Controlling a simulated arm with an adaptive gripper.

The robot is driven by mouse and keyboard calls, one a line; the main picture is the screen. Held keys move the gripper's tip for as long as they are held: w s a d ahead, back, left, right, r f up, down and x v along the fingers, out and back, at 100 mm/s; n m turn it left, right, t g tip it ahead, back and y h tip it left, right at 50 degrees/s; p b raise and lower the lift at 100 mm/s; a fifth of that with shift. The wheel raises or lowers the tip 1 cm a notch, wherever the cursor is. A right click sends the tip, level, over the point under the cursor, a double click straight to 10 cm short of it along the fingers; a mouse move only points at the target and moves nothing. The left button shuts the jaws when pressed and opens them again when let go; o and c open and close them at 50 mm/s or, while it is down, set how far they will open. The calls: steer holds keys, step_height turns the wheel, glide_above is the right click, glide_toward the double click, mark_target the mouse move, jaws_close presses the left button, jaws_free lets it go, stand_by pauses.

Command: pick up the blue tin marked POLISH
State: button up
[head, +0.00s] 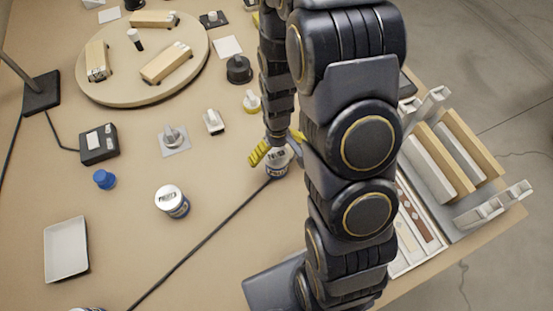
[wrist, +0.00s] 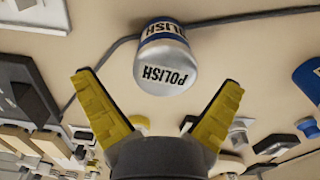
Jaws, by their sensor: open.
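The tin marked POLISH (wrist: 166,70) has a pale silver lid with dark lettering and a blue band on its side. In the wrist view it lies ahead of my gripper (wrist: 158,80), in line with the gap between the two yellow fingers. The fingers are spread wide and do not touch the tin there. In the head view the tin (head: 277,172) stands on the bench just below my gripper (head: 276,148), partly hidden by the fingers and wrist.
Another blue tin with a white lid (head: 170,195) stands to the left. A small blue item (head: 104,180), a white tray (head: 66,249) and a black box (head: 99,144) are farther left. A dark cable (head: 205,240) runs past the POLISH tin. A rack (head: 455,165) stands right.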

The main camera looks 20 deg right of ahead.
mark_target(276, 157)
steer(key=shift+s+a+f, duration=0.1)
steer(key=shift+f, duration=0.9)
steer(key=shift+s+a+f, duration=0.1)
steer(key=shift+f, duration=0.85)
steer(key=c, duration=1.1)
steer(key=shift+c, duration=0.2)
steer(key=shift+r, duration=0.15)
